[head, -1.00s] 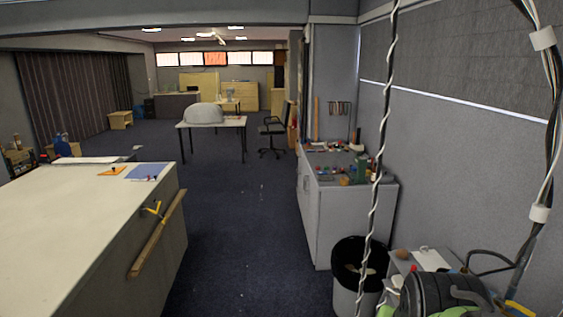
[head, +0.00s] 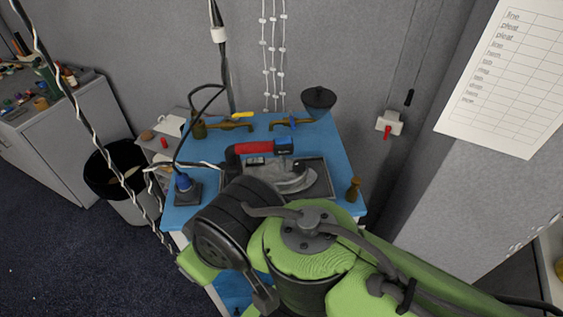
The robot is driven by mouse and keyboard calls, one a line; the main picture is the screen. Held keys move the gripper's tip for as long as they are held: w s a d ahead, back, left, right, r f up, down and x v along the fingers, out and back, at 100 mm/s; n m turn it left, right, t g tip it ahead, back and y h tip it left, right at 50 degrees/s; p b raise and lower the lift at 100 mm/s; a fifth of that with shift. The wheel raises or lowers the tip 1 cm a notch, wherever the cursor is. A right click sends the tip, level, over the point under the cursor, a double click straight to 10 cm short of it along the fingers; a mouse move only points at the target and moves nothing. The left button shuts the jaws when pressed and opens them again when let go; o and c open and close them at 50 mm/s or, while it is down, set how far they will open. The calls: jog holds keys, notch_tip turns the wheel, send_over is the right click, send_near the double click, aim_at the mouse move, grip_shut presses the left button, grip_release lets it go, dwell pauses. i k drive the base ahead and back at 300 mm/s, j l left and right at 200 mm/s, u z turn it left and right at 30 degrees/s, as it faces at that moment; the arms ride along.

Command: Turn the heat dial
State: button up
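An iron (head: 290,180) with a red and black handle lies on a dark tray on a blue-topped stand, in the middle of the head view. A blue piece sits at the right end of the handle. I cannot make out a heat dial on it; the iron's near side is partly covered by my arm. My green and black arm reaches across the front of the stand, close to the iron in the picture. My gripper's fingers do not show.
Brass fittings with yellow (head: 243,115) and blue (head: 291,122) handles stand behind the iron. A black-and-blue block (head: 186,189) is at left, a small brown object (head: 353,188) at right. A red-levered switch box (head: 389,124) is on the wall. A bin (head: 118,178) and cables stand left.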

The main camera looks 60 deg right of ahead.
aim_at(298, 164)
jog(key=z, duration=1.45)
